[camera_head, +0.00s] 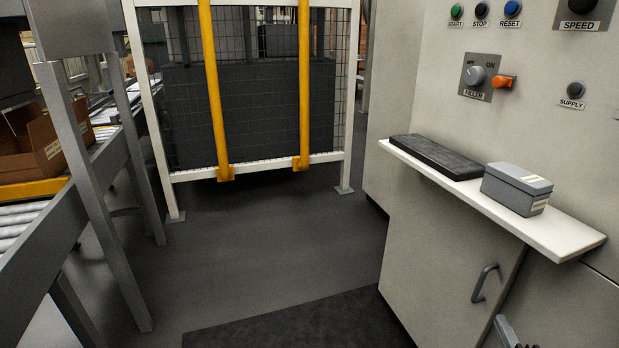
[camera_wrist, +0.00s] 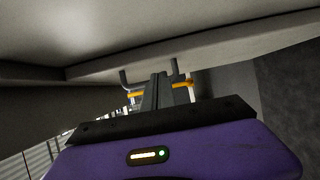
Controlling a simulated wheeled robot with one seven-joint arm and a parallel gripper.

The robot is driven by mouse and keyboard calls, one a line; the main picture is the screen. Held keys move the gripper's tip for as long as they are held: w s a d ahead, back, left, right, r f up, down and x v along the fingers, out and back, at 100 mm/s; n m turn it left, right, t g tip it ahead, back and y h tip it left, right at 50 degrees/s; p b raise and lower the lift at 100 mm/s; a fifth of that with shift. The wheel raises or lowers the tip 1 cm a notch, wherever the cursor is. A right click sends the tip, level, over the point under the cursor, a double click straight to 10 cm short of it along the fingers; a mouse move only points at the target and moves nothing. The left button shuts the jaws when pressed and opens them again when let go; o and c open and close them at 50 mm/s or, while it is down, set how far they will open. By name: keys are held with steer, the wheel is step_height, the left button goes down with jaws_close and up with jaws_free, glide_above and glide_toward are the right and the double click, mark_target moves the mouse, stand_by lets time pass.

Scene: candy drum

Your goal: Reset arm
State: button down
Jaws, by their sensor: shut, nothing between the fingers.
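My gripper (camera_wrist: 159,80) shows in the wrist view beyond the purple wrist housing, with its two grey fingers together and nothing between them. A grey part at the bottom edge of the head view, right of centre, looks like part of my arm or gripper; most of it is out of frame. In the wrist view a pale surface spans the top of the picture, above and beyond the fingers. I cannot tell the exact gap between it and the fingers.
A white shelf (camera_head: 570,238) on the cabinet at right carries a grey box (camera_head: 513,190) and a dark flat pad (camera_head: 436,156). Below is a door handle (camera_head: 484,283). A filler switch (camera_head: 479,77) is above. A mesh guard (camera_head: 250,110) stands behind; a conveyor is left. The middle floor is clear.

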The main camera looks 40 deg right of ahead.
steer(key=w+a+r+m+t+y, duration=0.1)
steer(key=w+a+r+m+y, duration=0.15)
steer(key=a, duration=0.55)
steer(key=w+a+r+m+t+y, duration=0.1)
steer(key=a+r+m+t+y, duration=0.15)
steer(key=a, duration=0.55)
steer(key=w+a+r+m+t+y, duration=0.1)
steer(key=a+r, duration=0.2)
steer(key=a, duration=0.6)
steer(key=s+a+r+m+g+y, duration=0.15)
steer(key=s+a+y, duration=0.3)
steer(key=a, duration=0.65)
steer(key=s+a+r+m+y, duration=0.1)
steer(key=s+a+r+y, duration=0.3)
steer(key=a, duration=0.6)
step_height(320, 180, up, 18)
steer(key=s+h+p, duration=0.1)
steer(key=p, duration=1.9)
steer(key=shift+s+a+f+g, duration=0.15)
steer(key=shift+a+g, duration=0.15)
steer(key=shift+d, duration=0.1)
